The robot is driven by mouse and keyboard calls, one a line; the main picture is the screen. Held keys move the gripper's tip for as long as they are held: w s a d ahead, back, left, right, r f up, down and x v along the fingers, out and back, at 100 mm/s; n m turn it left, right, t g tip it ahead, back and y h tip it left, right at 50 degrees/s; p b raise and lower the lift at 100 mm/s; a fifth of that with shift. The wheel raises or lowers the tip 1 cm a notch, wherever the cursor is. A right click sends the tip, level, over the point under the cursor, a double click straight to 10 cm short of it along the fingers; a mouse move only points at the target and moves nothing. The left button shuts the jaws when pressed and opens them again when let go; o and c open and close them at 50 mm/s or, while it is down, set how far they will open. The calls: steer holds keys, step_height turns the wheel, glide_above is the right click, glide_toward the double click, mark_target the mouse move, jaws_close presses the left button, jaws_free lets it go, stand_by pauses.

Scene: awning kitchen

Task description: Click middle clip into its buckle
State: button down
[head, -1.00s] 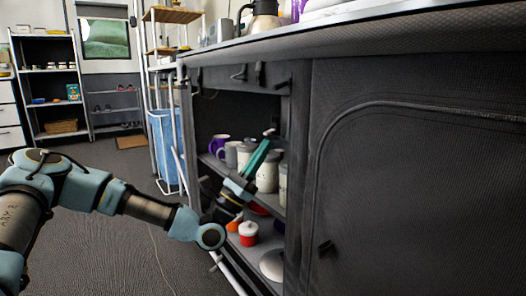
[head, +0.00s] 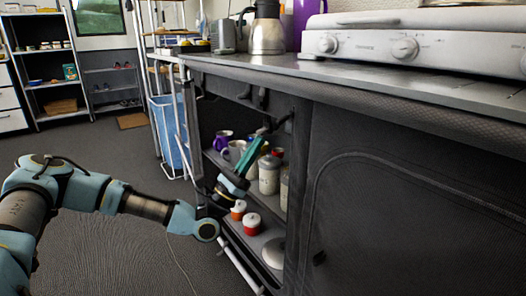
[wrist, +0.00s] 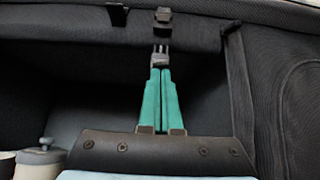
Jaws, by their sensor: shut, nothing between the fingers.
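My gripper (wrist: 160,62) is shut and empty, its two teal fingers together and pointing up in the wrist view. A small dark middle clip (wrist: 164,18) sits on the cabinet's upper front edge, straight ahead of the fingertips. A short dark piece hangs below it close to the tips; I cannot tell whether they touch. The buckle is not clearly distinct from the clip, so I cannot tell if they are joined. In the head view my gripper (head: 262,131) is in the cabinet opening, just below the upper edge.
Another dark clip (wrist: 117,14) is to the left and one (wrist: 230,27) to the right. Jars (head: 269,175) and mugs stand on the shelf behind the gripper. A red-and-white pot (head: 252,224) is on the lower shelf. The counter (head: 350,72) overhangs above.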

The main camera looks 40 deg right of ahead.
steer(key=shift+a+r+p, duration=0.5)
steer(key=shift+r+p, duration=0.4)
steer(key=shift+p, duration=0.15)
steer(key=shift+a+r+p, duration=0.5)
steer(key=shift+r+p, duration=0.4)
steer(key=shift+p, duration=0.1)
steer(key=shift+w, duration=0.1)
steer(key=d+f+v, duration=0.2)
steer(key=v, duration=1.1)
steer(key=shift+d+f, duration=0.1)
steer(key=shift+d, duration=0.05)
